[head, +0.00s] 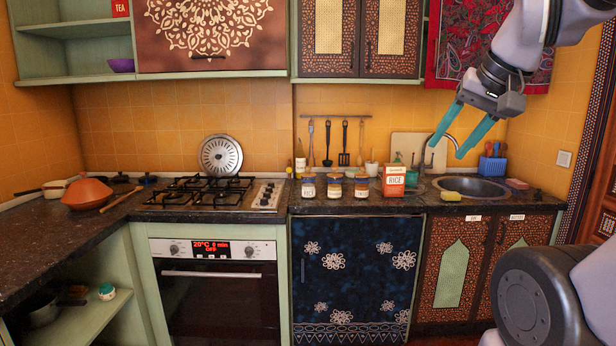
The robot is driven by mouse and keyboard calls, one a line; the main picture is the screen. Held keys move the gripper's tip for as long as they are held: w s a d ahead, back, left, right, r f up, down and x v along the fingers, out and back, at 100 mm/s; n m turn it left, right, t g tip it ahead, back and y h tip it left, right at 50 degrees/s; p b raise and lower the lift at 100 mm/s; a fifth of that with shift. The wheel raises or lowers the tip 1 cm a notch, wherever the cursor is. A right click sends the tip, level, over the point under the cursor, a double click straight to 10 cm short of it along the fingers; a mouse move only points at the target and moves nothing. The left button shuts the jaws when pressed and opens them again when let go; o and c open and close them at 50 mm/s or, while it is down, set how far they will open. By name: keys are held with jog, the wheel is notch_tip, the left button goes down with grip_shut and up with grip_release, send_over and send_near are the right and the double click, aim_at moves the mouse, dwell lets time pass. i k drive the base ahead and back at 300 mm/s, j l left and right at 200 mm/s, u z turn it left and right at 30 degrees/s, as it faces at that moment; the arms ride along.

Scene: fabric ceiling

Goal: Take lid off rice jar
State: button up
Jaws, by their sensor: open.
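Three small glass jars with dark lids stand in a row on the counter: a left jar (308,187), a middle jar (334,187) and a right jar (361,187). Each has a pale label, too small to read, so I cannot tell which is the rice jar. All three look lidded. A red and white box marked RICE (394,181) stands just right of them. My gripper (447,151) is open and empty, with teal fingers pointing down and left. In the picture it is above and right of the jars, in front of the sink area.
The sink (471,187) with its faucet is at the right. A gas hob (200,192) with an upright round metal lid (221,156) is left of the jars. Utensils (344,145) hang on the wall behind. A cutting board (418,150) leans behind the box.

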aim_at(305, 175)
jog(key=i+j, duration=0.2)
jog(key=i, duration=0.25)
jog(key=i+j, duration=0.2)
jog(key=i, duration=0.2)
jog(key=i+j, duration=0.2)
jog(key=i, duration=0.25)
jog(key=i+j, duration=0.2)
jog(key=i, duration=0.25)
jog(key=i+j, duration=0.2)
jog(key=i, duration=0.25)
